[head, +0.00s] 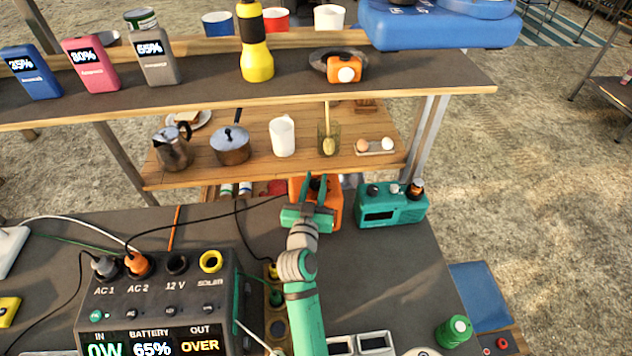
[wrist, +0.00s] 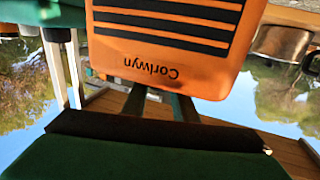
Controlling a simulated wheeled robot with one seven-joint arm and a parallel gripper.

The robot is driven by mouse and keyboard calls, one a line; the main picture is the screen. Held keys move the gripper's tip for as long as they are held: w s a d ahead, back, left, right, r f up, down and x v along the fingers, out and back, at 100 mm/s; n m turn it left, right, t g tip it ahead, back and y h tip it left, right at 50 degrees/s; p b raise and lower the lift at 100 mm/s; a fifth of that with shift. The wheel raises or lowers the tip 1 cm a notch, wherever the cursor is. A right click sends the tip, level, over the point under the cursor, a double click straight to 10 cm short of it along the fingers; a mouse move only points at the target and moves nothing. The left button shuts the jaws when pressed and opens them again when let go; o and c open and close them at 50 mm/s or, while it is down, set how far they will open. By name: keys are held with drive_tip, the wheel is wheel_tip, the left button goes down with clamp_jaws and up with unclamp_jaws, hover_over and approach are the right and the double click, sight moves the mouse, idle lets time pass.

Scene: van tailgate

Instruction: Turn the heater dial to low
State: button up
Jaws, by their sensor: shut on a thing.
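The orange heater (head: 337,207) stands at the back of the dark tabletop in the head view, partly hidden behind my gripper (head: 316,182). In the wrist view the heater (wrist: 170,65) appears upside down, with black slots and the name "Coriwyn" on its face. My gripper's fingers (wrist: 158,102) reach past the heater's lettered edge, and their tips are hidden behind it. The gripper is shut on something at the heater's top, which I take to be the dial. The dial itself is hidden in both views, so I cannot tell its setting.
A teal radio (head: 390,207) stands close to the right of the heater. A power station (head: 160,300) with cables fills the left front. A black cable runs to the heater from the left. A wooden shelf (head: 260,167) with kitchenware lies behind.

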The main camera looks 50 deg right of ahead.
drive_tip(key=shift+f+n+t+y, duration=0.2)
drive_tip(key=shift+n+t+y, duration=0.2)
drive_tip(key=shift+t, duration=0.1)
drive_tip(key=o, duration=1)
drive_tip(key=shift+r, duration=0.1)
drive_tip(key=shift+o, duration=0.2)
drive_tip(key=v, duration=1.1)
